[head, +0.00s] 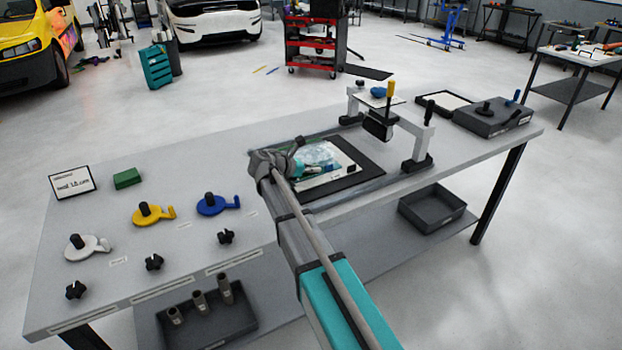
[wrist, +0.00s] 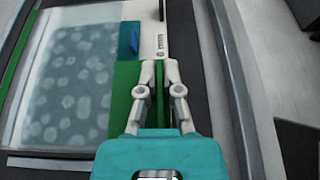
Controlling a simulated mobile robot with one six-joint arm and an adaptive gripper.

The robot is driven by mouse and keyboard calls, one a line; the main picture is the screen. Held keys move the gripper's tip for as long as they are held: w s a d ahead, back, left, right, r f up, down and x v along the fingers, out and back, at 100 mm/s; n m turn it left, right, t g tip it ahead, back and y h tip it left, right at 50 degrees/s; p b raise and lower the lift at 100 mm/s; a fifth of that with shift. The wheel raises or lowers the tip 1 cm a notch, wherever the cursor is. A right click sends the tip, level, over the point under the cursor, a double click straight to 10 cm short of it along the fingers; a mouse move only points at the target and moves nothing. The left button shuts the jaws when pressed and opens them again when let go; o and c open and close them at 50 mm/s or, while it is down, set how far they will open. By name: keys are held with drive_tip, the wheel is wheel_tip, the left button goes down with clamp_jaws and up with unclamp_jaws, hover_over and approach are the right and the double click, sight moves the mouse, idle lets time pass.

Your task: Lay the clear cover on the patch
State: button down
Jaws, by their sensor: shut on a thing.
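The patch (wrist: 75,100) is a grey-blue area with pale round spots, lying on a white board (head: 338,177) in the head view. The clear cover seems to lie over or just above it, with a green strip (wrist: 17,75) along the left and a green part (wrist: 124,95) at the right; contact cannot be told. My gripper (wrist: 159,68) is shut on a narrow green piece between its fingers, which seems to be the cover's edge. In the head view my arm hides most of the gripper.
A blue tab (wrist: 134,40) sits near the board's upper right. A dark mat (head: 366,163) surrounds the board. A white gantry (head: 415,135) stands to the right. Yellow (head: 150,215) and blue (head: 212,206) handled discs and a green block (head: 127,179) lie left.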

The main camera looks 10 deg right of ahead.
sight(313, 183)
drive_tip(key=shift+w+f+b, duration=0.35)
drive_tip(key=shift+f+b, duration=0.25)
drive_tip(key=shift+f, duration=0.2)
drive_tip(key=shift+f+b, duration=1.1)
drive_tip(key=shift+f, duration=0.1)
drive_tip(key=c, duration=0.8)
unclamp_jaws()
drive_tip(key=shift+r, duration=0.25)
drive_tip(key=shift+s+a+r, duration=0.15)
drive_tip(key=shift+a, duration=0.2)
drive_tip(key=p+v, duration=0.4)
drive_tip(key=v, duration=0.5)
drive_tip(key=shift+s+a+r, duration=0.1)
drive_tip(key=shift+a+r, duration=0.15)
drive_tip(key=shift+a, duration=0.05)
drive_tip(key=shift+s+a+r+p, duration=0.2)
drive_tip(key=shift+a+p, duration=0.1)
drive_tip(key=shift+a, duration=0.3)
